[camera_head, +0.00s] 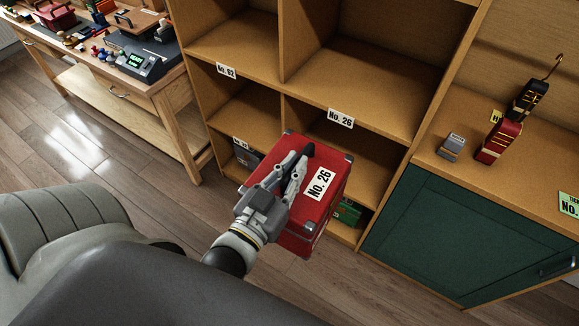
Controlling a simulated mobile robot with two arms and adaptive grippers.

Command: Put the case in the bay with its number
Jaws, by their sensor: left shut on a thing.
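The bay label "No. 26" (341,118) is on a shelf edge just above and behind the case. The bay above that label (370,90) looks empty. A "No. 62" label (226,70) is on the shelf edge to the left. My right gripper is not in view.
A grey case (248,157) and a green case (347,213) sit in lower bays. A green cabinet (460,230) stands at right, with a red-and-black item (499,141) and small grey box (452,146) on its top. A wooden workbench (172,108) is at left.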

